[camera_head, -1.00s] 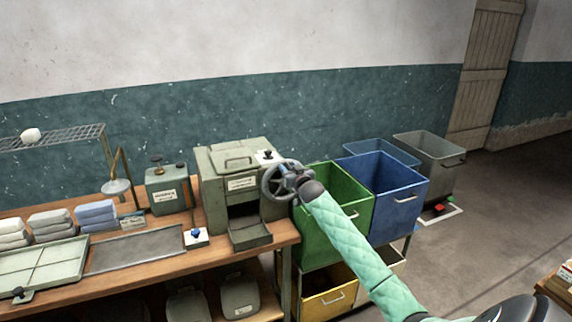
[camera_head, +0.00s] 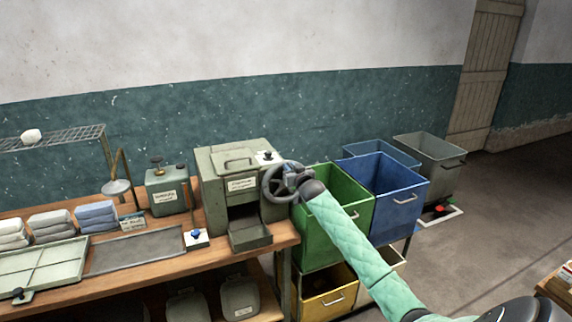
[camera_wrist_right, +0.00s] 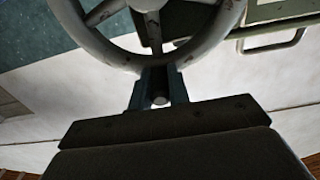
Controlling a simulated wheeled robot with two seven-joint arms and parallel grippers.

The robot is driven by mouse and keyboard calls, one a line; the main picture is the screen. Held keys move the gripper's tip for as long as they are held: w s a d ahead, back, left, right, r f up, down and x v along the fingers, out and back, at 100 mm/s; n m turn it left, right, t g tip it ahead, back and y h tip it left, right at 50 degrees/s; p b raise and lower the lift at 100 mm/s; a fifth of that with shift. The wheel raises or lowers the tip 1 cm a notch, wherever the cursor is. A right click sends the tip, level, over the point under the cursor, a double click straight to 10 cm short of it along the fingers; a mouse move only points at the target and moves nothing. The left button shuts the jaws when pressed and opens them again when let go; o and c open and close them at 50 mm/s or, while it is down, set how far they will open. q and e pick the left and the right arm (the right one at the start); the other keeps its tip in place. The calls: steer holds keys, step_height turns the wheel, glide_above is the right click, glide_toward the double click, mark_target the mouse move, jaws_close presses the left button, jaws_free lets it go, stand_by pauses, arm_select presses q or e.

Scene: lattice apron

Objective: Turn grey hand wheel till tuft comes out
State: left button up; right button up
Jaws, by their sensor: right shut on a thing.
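The grey hand wheel (camera_head: 270,186) is on the right side of a grey-green dispenser box (camera_head: 212,180) on the bench. My right gripper (camera_head: 292,180) is at the right part of the wheel, and the arm partly hides it. In the right wrist view the wheel's rim and spokes (camera_wrist_right: 200,50) fill the top, and my right gripper (camera_wrist_right: 158,92) is shut on a small part at the rim, seemingly the wheel's handle. The dispenser's opening is dark, and the tray (camera_head: 250,236) below it looks empty. No tuft shows there. My left gripper is out of view.
A green bin (camera_head: 330,232) stands close to the right of the wheel, with a blue bin (camera_head: 398,205) beyond it. A small green box (camera_head: 167,190), folded cloths (camera_head: 97,214) and a flat tray (camera_head: 45,265) are on the bench to the left.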

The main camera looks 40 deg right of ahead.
steer(key=shift+s+d+f, duration=0.2)
steer(key=shift+d, duration=0.55)
steer(key=shift+s+d+f, duration=0.15)
steer(key=shift+d+f, duration=0.05)
steer(key=shift+d, duration=0.55)
steer(key=d+f+b, duration=0.2)
steer(key=d, duration=0.1)
steer(key=shift+s+d+f, duration=0.2)
steer(key=shift+s+f, duration=0.15)
steer(key=shift+s, duration=0.05)
